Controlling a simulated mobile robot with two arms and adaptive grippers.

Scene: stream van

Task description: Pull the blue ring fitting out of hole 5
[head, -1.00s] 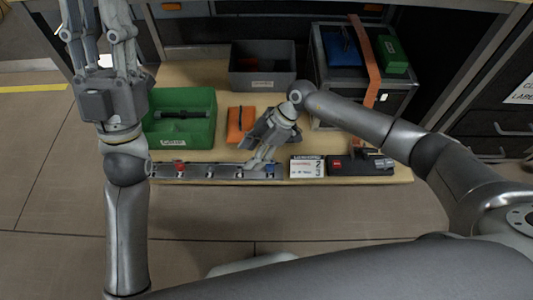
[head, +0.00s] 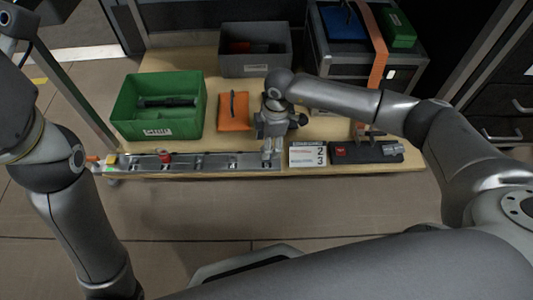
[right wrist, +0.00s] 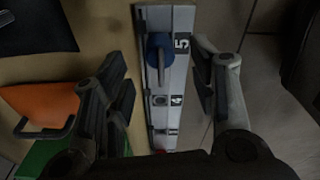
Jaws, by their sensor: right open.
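The blue ring fitting (right wrist: 160,50) stands in the metal strip (right wrist: 172,15) beside the printed 5 in the right wrist view. My right gripper (right wrist: 162,85) is open, with one finger on each side of the strip and nothing between them. The ring lies between the finger lines, toward the top of that view. In the head view my right gripper (head: 270,152) points down over the right end of the strip (head: 205,163) and hides the ring. My left gripper (head: 14,85) is cut off at the left edge, its fingertips unseen.
A red fitting (head: 165,157) sits farther left in the strip. Behind are a green bin (head: 158,130), an orange item (head: 235,124) and a grey bin (head: 256,71). A number card (head: 307,155) and a black device (head: 365,153) stand right of my right gripper.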

